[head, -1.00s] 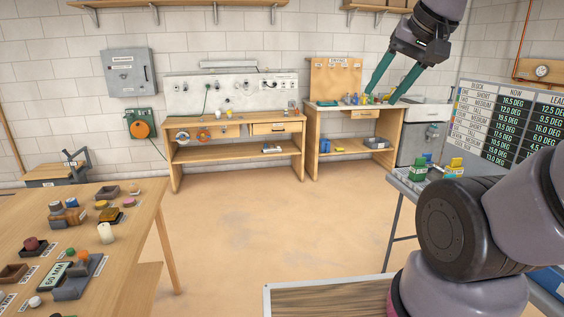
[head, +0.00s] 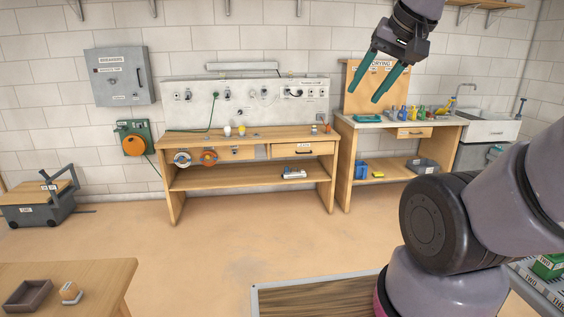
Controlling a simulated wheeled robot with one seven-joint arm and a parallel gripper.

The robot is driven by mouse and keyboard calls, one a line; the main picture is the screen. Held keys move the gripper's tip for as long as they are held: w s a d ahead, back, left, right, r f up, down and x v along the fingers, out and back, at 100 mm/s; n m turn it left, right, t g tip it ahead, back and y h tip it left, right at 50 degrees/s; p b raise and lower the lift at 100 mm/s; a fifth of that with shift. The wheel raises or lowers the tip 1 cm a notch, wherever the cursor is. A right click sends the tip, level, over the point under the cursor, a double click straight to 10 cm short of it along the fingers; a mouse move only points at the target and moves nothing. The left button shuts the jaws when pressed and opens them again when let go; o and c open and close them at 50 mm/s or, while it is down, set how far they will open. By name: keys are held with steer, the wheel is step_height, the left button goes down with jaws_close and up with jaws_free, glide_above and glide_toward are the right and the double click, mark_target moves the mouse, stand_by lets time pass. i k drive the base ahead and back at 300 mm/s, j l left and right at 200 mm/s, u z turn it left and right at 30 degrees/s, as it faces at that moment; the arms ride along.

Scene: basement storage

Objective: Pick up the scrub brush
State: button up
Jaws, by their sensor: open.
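I cannot pick out a scrub brush with certainty. Small items, including colored bottles (head: 414,114) and a flat teal item (head: 367,118), stand on the bench (head: 345,122) below the drying board (head: 371,88). A thin upright blue-topped item (head: 520,106) is at the right end of the sink (head: 490,129); its kind is unclear. My gripper (head: 383,80) is raised, with its two teal fingers apart and nothing between them. In the picture it overlaps the drying board, apart from the bench items.
A longer workbench (head: 250,144) stands along the back wall, with a grey cabinet (head: 121,76) above to its left. A wooden table (head: 105,275) with a dark tray (head: 27,295) is at lower left. Open floor (head: 225,245) lies between. A grey cart (head: 38,215) is far left.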

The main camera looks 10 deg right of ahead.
mark_target(428, 115)
steer(key=i+z, duration=0.15)
steer(key=i, duration=0.35)
steer(key=i+z, duration=0.15)
steer(key=i, duration=0.4)
steer(key=i+j+z, duration=0.15)
steer(key=i, duration=0.35)
steer(key=i+j+z, duration=0.15)
steer(key=i, duration=0.35)
steer(key=i+l+z, duration=0.3)
steer(key=i, duration=0.3)
steer(key=i+z, duration=0.3)
steer(key=i, duration=0.35)
steer(key=i+l, duration=0.25)
steer(key=l, duration=0.15)
steer(key=i+l+u, duration=0.1)
steer(key=i+l, duration=0.45)
steer(key=l, duration=0.2)
steer(key=i+l+u, duration=0.1)
steer(key=i+l, duration=0.15)
steer(key=l, duration=0.15)
steer(key=i+l+u, duration=0.4)
steer(key=l, duration=0.2)
steer(key=i+l+u, duration=0.35)
steer(key=l, duration=0.4)
steer(key=i+l+u, duration=0.2)
steer(key=l, duration=0.2)
